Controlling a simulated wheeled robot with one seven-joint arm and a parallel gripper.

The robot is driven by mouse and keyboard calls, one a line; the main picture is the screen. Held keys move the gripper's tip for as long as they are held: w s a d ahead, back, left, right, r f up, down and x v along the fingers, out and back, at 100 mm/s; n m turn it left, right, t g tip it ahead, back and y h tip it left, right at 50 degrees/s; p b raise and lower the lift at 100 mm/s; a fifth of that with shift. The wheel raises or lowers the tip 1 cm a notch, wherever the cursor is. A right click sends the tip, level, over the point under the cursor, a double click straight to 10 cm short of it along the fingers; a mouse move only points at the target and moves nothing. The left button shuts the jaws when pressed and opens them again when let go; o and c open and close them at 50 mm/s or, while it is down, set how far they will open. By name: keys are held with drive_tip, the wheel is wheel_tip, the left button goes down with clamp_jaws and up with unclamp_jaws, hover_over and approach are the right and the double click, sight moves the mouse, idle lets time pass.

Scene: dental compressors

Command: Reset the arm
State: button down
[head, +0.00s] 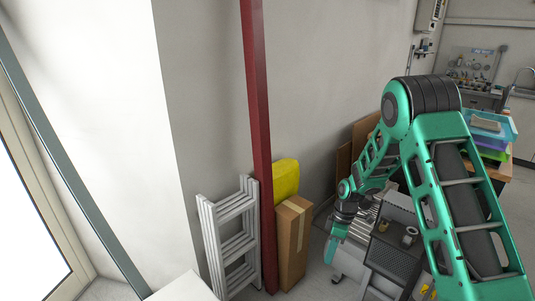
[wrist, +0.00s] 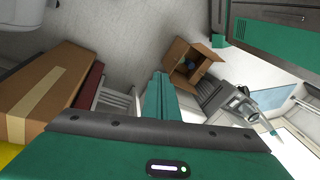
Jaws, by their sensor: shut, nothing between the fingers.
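My green and black arm reaches forward from the right side of the head view and bends down. My gripper (head: 333,250) hangs low, pointing down, between the tall cardboard box and the grey machine. In the wrist view its teal fingers (wrist: 157,97) lie together, with nothing seen between them. The grey machine (head: 393,262), with a dark perforated panel, stands close to the right of the gripper and is partly hidden by my arm.
A red post (head: 258,130), a white ladder (head: 233,240) and a tall cardboard box (head: 293,240) with a yellow thing (head: 285,178) above stand left of the gripper. An open cardboard box (wrist: 194,64) lies on the floor. Trays (head: 490,128) sit at the right.

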drive_tip(key=s+d+r+m+t+h, duration=0.1)
drive_tip(key=s+d+r+m, duration=0.5)
drive_tip(key=r, duration=0.4)
drive_tip(key=s+d+r+m, duration=0.3)
drive_tip(key=s+d+r, duration=0.45)
drive_tip(key=r, duration=0.35)
drive_tip(key=s+d+r+m, duration=0.2)
drive_tip(key=s+m, duration=0.1)
drive_tip(key=s, duration=0.4)
drive_tip(key=s+d+r+m, duration=0.2)
drive_tip(key=s+m, duration=0.2)
drive_tip(key=s, duration=0.4)
drive_tip(key=s+d+r+m+t+h, duration=0.1)
drive_tip(key=s+r+m, duration=0.2)
drive_tip(key=s, duration=0.5)
drive_tip(key=shift+d+m, duration=0.4)
drive_tip(key=shift+m, duration=0.1)
drive_tip(key=shift+s, duration=0.1)
